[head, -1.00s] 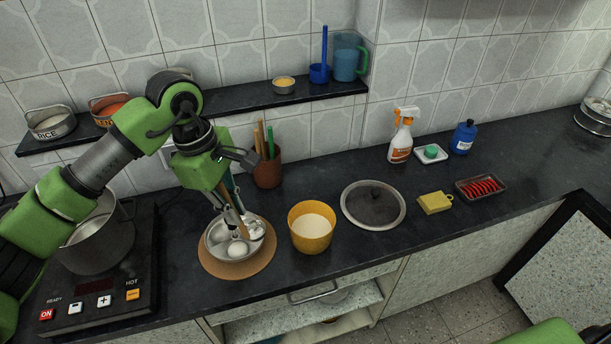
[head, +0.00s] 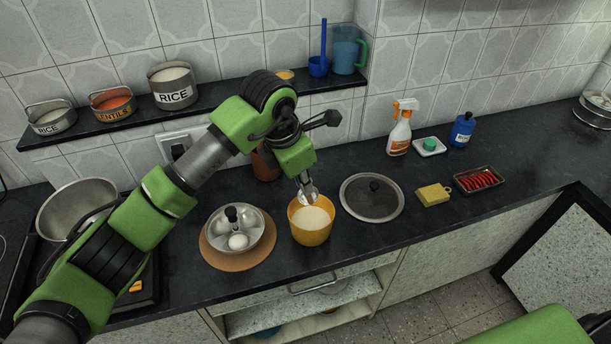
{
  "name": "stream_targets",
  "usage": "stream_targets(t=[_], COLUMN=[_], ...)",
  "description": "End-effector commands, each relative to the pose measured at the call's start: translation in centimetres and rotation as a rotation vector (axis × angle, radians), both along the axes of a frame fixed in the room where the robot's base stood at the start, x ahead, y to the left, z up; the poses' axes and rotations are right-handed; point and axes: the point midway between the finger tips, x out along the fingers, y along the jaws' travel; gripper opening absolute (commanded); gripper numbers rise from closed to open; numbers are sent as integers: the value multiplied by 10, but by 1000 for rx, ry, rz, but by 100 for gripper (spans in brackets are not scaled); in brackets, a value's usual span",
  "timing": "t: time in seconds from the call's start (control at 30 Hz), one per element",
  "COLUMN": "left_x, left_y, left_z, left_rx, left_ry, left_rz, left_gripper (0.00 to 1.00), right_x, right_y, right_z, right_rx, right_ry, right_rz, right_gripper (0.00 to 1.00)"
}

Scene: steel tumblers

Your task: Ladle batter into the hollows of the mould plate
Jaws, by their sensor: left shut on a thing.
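The mould plate (head: 214,246) is a round metal pan with hollows and a black centre knob. It sits on a round brown mat at the left of the counter. Its front hollow holds pale batter (head: 238,241); the other hollows in view look bare metal. The yellow tub of batter (head: 311,238) stands to its right. My left gripper (head: 305,183) is above the tub's back rim, shut on the ladle (head: 311,197). The ladle's metal end is at the tub's mouth; its handle is mostly hidden by my gripper. My right gripper is not in view.
A dark round lid (head: 372,197) lies right of the tub. Beyond it are a yellow sponge (head: 433,194), a tray of red items (head: 479,180) and a spray bottle (head: 400,132). A steel pot (head: 75,208) stands at left. A shelf with tins (head: 172,86) runs behind.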

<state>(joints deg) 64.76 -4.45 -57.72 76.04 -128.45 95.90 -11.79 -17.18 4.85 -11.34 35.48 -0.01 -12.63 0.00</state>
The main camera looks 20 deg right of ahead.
Motion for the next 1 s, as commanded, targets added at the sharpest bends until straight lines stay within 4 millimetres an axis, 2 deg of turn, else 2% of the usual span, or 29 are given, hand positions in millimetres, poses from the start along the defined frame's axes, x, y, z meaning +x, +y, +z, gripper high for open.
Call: stream_targets(t=[0.43, 0.5, 1.0], left_x=[-11, -9, -3], left_y=[19, 16, 4], left_z=[-36, -45, -88], left_rx=[1, 2, 1], left_ry=[0, -2, -1], left_rz=[0, 0, -2], left_gripper=[0, 0, 0], right_x=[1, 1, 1], right_y=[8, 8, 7], right_z=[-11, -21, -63], right_rx=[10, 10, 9], right_ry=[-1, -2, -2], right_rz=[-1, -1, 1], right_gripper=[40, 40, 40])
